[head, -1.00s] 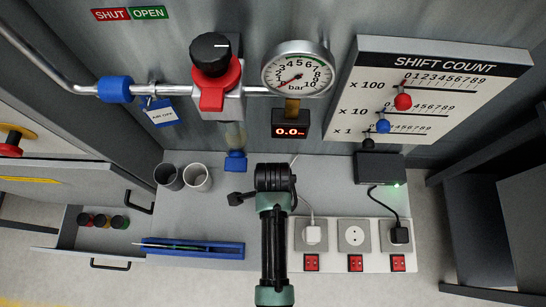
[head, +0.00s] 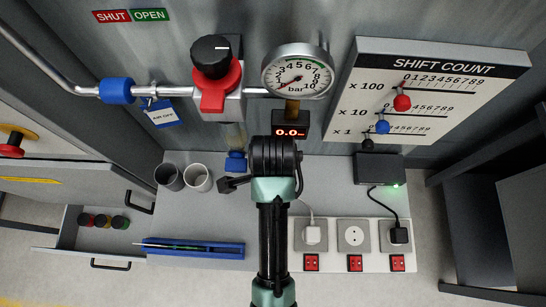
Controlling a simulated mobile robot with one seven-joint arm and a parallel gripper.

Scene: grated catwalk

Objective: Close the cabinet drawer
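The cabinet drawer (head: 68,239) stands pulled out at the lower left. Its dark bar handle (head: 110,265) is on the front edge, and several small round pots with red, dark and green tops (head: 104,221) sit inside. A second dark handle (head: 139,203) is on the grey cabinet front above it. My arm reaches up the middle of the view, over the bench. My gripper (head: 228,185) seems to be the small dark part jutting left from the black wrist, well right of the drawer and apart from it. Its fingers cannot be made out.
Two cups (head: 183,177) and a blue tray (head: 195,248) with a thin tool stand on the grey bench between drawer and arm. Sockets with red switches (head: 354,238) lie to the right. A pipe with a red valve (head: 218,88) and gauge (head: 297,72) crosses behind.

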